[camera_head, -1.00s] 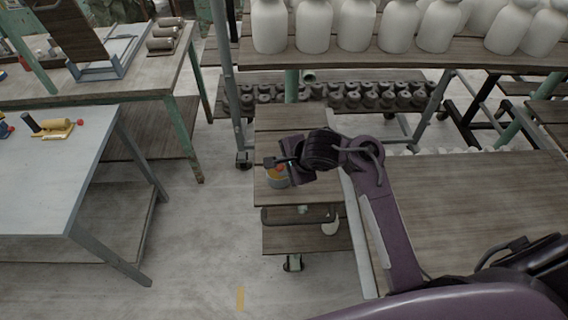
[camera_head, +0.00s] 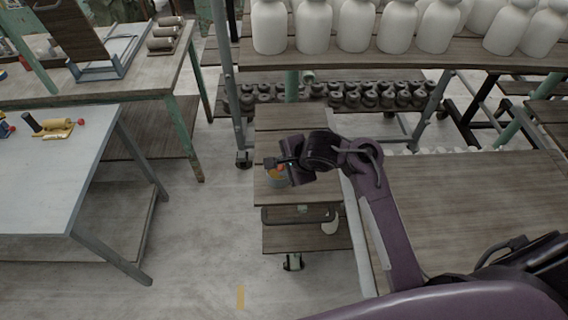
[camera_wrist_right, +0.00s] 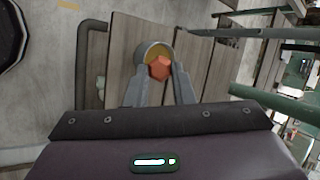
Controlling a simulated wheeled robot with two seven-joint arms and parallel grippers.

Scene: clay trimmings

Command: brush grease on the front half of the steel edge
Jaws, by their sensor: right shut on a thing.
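My right gripper (camera_head: 279,165) is over the left part of the wooden cart top. It is shut on an orange faceted handle, seen end-on in the right wrist view (camera_wrist_right: 159,69) between the fingers; I take it for the brush. A grey round tin (camera_head: 279,181) with yellow stuff inside stands on the cart directly below the gripper. In the right wrist view the tin (camera_wrist_right: 147,52) is behind the handle. The bristles are hidden, so I cannot tell whether they touch the grease. A grey table with a straight right edge (camera_head: 92,172) stands at the left. My left gripper is not in view.
The wooden cart (camera_head: 292,120) has a lower shelf and a dark handle bar (camera_head: 297,215). White bottles (camera_head: 313,27) line a shelf behind. A yellow tool (camera_head: 53,128) lies on the grey table. Open floor (camera_head: 205,230) separates the table and cart.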

